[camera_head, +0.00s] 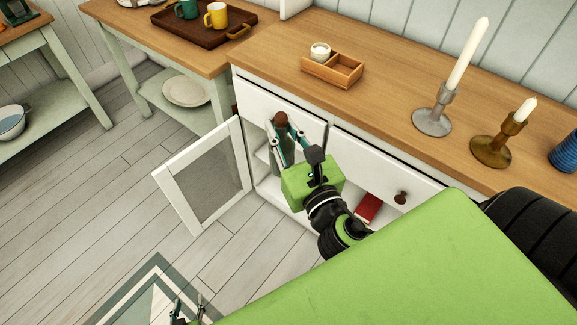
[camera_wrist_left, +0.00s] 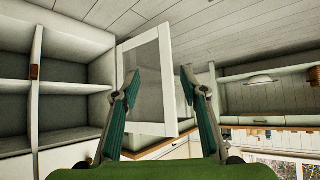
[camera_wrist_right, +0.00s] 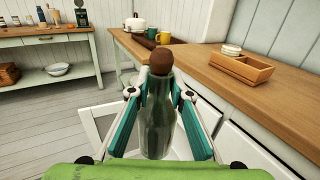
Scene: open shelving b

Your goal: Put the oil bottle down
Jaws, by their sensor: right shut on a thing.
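The cabinet door (camera_head: 205,172) stands open to the left of my right gripper. A red book (camera_head: 369,208) lies in the cabinet's lower right. The wooden top holds a divided box (camera_head: 333,72), a silver candlestick (camera_head: 432,120) and a brass candlestick (camera_head: 491,148). The left floor is mostly clear.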

